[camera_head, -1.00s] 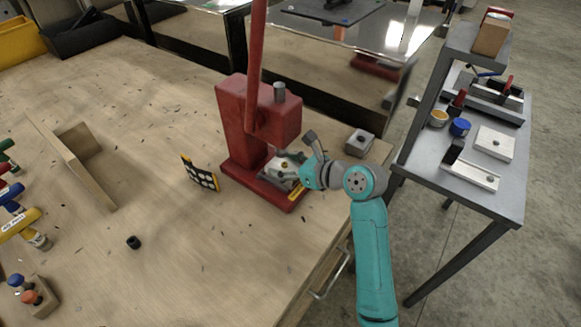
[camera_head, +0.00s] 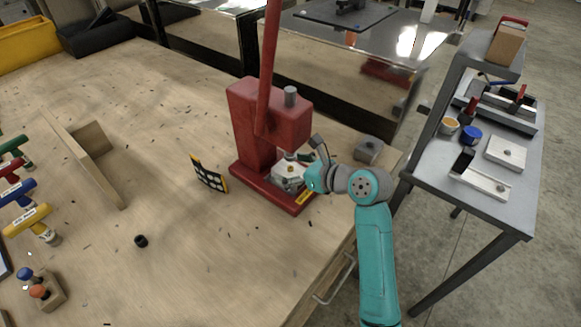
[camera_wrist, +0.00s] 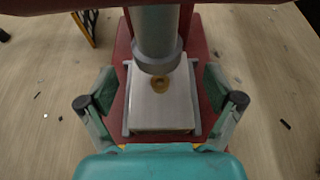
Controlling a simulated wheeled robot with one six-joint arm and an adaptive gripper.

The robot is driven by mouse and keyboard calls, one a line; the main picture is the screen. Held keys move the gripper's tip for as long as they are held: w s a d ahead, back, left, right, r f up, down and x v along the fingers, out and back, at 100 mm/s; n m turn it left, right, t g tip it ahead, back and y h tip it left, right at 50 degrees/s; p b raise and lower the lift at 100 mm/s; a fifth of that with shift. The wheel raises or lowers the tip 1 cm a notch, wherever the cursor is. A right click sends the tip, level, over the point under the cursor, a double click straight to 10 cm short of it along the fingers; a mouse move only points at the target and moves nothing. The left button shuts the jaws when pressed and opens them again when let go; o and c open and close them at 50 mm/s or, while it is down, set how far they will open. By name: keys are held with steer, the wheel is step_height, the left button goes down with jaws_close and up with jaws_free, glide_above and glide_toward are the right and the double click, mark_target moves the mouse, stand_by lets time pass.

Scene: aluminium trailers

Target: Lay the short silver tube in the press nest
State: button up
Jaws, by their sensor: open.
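The red press (camera_head: 268,125) stands on the wooden bench. Its nest (camera_head: 283,181) is a pale silver block on the red base, and it also shows in the wrist view (camera_wrist: 147,108). A brass-coloured ring with a dark centre (camera_wrist: 160,86) sits in the block's top. The press's silver ram (camera_wrist: 155,35) hangs just above and partly covers the block's far part. My gripper (camera_wrist: 160,100) is open, with one finger on each side of the block and nothing held between them. I cannot pick out a short silver tube apart from these parts.
A black-and-yellow dotted panel (camera_head: 209,174) stands left of the press. A small black cylinder (camera_head: 141,241) lies on the bench. A grey block (camera_head: 368,148) sits behind my wrist. A grey side table (camera_head: 480,200) with fixtures stands to the right. The bench front is mostly clear.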

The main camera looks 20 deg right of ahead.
steer(key=v, duration=1.2)
steer(key=shift+s+d+f, duration=0.15)
